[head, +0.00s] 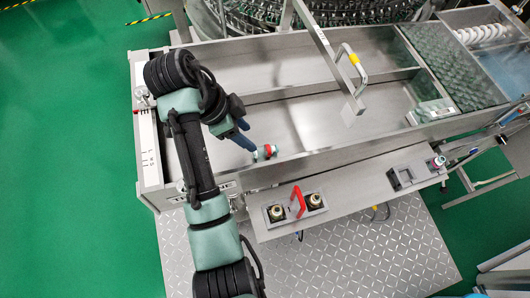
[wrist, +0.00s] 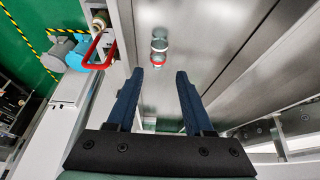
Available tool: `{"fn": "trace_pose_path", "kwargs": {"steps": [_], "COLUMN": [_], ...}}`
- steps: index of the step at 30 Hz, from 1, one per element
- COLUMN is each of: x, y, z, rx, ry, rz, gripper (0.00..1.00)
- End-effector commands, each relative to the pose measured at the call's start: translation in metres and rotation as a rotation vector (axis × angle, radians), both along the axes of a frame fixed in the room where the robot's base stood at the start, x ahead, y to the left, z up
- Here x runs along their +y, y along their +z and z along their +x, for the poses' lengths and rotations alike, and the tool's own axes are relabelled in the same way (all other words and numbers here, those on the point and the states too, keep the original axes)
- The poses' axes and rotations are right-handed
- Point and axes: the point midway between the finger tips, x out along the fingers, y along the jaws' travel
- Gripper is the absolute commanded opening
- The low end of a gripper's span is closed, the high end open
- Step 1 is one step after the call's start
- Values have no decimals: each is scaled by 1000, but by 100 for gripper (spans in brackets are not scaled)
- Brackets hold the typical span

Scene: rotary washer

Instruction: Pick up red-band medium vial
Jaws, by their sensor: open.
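A small clear vial with a red band (head: 266,152) lies in the metal tray, near its front wall. In the wrist view the vial (wrist: 159,46) lies just beyond the fingertips, with its red band on the side nearer to me. My gripper (head: 248,147) is over the tray, left of the vial, with its blue fingers pointing at it. In the wrist view the gripper (wrist: 160,74) is open, with nothing between its fingers, and the vial lines up with the gap. I cannot tell how high the fingertips are above the tray floor.
The tray's front wall (head: 330,152) runs close by the vial. A red handle (head: 298,202) stands on the front ledge between two round fittings. A grey bar with a loop handle (head: 352,66) crosses the tray to the right. The tray floor around the vial is clear.

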Motion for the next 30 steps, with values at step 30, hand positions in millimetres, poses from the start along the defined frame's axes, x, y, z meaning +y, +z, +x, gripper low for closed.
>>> {"fn": "trace_pose_path", "kwargs": {"steps": [30], "x": [-42], "y": [-87], "z": [12], "rx": [-4], "ry": [4], "rz": [1], "gripper": [52]}}
